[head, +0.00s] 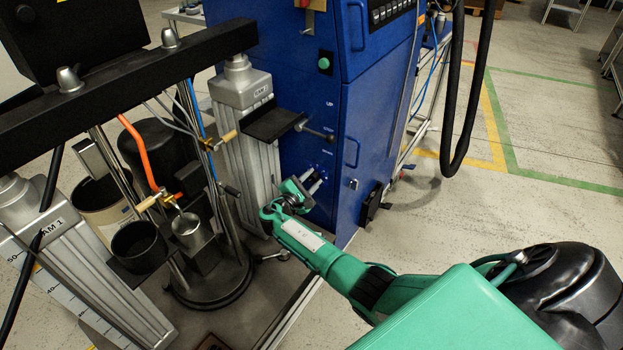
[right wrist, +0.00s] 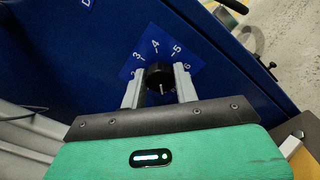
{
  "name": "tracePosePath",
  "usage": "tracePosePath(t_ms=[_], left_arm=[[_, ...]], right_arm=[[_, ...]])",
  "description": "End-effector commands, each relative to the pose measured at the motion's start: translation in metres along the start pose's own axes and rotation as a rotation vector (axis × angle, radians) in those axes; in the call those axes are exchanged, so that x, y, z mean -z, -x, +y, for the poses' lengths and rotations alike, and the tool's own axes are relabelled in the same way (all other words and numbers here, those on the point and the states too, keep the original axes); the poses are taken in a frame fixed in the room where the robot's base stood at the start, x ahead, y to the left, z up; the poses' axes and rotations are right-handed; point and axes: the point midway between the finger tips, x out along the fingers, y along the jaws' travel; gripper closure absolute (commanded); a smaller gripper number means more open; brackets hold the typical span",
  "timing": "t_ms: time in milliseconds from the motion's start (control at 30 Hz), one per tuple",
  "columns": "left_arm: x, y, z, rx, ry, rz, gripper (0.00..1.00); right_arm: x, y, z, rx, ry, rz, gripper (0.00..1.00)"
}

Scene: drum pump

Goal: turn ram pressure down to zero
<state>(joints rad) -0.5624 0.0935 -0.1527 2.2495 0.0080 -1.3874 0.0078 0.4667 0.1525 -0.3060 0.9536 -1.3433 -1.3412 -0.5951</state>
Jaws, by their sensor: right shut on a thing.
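The pressure knob (right wrist: 159,76) is a small black round dial with a pale line on it. It sits on a blue scale plate (right wrist: 150,50) printed with figures from about 2 to 6. My right gripper (right wrist: 159,84) is shut on the knob, with one grey finger on each side. In the head view, my right gripper (head: 313,184) reaches the lower front of the blue cabinet (head: 315,120), and the knob is too small and covered to make out there. The exact reading cannot be told. My left gripper is not in view.
A green button (head: 324,63) and a black lever (head: 315,131) are above my right gripper. The ram frame (head: 130,60) with its grey columns and hoses stands to the left. Open floor (head: 540,140) lies to the right. A thick black hose (head: 455,110) hangs beside the cabinet.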

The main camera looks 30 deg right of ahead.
Motion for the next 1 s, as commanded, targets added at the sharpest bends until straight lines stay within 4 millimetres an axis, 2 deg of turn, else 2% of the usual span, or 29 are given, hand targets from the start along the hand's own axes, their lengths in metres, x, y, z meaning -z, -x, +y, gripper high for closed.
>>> tracePosePath(t_ms=[367,400,500,800,867,1000], left_arm=[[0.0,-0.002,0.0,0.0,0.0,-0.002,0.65],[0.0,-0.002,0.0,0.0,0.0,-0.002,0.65],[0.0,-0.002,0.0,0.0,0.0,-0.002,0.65],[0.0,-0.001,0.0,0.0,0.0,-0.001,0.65],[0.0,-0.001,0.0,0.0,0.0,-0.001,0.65],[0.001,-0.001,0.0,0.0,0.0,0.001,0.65]], right_arm=[[0.0,0.0,0.0,-0.001,0.006,0.001,0.93],[0.0,0.0,0.0,-0.001,0.006,0.0,0.66],[0.0,0.0,0.0,0.0,0.006,0.0,0.49],[0.0,0.002,0.0,0.0,0.005,0.0,0.49],[0.0,0.006,0.0,0.0,0.005,0.001,0.49],[0.001,0.027,0.0,0.0,0.004,0.003,0.49]])
